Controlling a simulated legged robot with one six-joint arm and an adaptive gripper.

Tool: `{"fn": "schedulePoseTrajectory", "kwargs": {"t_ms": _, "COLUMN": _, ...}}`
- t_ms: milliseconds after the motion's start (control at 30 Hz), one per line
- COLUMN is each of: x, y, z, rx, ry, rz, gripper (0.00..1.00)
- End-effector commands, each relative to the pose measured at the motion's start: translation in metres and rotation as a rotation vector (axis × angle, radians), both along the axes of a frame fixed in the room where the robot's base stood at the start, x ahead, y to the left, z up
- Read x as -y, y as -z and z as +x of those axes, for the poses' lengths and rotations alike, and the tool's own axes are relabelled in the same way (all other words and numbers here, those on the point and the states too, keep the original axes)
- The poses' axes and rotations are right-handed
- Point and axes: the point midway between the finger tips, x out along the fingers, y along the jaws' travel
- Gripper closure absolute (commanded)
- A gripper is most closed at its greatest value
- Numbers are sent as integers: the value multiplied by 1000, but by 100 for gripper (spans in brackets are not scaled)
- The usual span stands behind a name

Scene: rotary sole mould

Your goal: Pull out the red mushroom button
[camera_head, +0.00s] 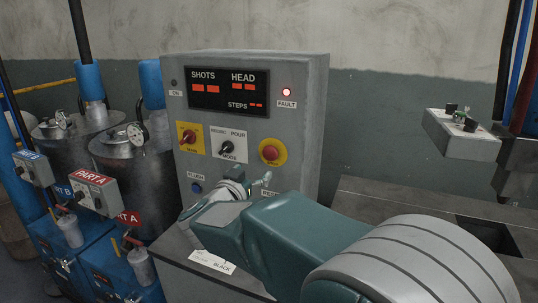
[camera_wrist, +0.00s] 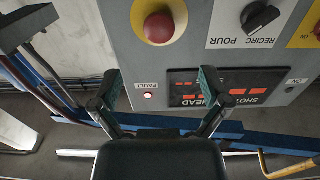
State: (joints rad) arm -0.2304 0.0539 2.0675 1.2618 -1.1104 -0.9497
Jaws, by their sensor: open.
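The red mushroom button (camera_head: 270,152) sits on a yellow round plate at the right side of the grey control box's front. It also shows at the top of the wrist view (camera_wrist: 158,27), where the panel appears upside down. My gripper (camera_wrist: 160,82) is open and empty, its two green-tipped fingers spread apart. In that view the button is beyond the fingertips and between their lines, with no contact seen. In the head view my gripper (camera_head: 242,186) is in front of the panel, below the button, partly hidden by my arm.
The box (camera_head: 318,110) carries a red display (camera_head: 228,88), a lit FAULT lamp (camera_head: 287,92), a black mode knob (camera_head: 227,148), a red switch on yellow (camera_head: 188,137) and a blue button (camera_head: 196,188). Metal tanks (camera_head: 125,165) stand left. A small control box (camera_head: 462,135) is at right.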

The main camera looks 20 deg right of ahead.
Motion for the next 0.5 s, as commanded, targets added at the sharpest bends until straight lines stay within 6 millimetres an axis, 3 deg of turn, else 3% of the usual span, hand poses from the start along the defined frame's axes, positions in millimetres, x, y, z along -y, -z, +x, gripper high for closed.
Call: {"fn": "schedulePoseTrajectory", "kwargs": {"t_ms": 500, "x": 63, "y": 0, "z": 61, "rx": 1, "ry": 0, "rz": 1, "gripper": 4}}
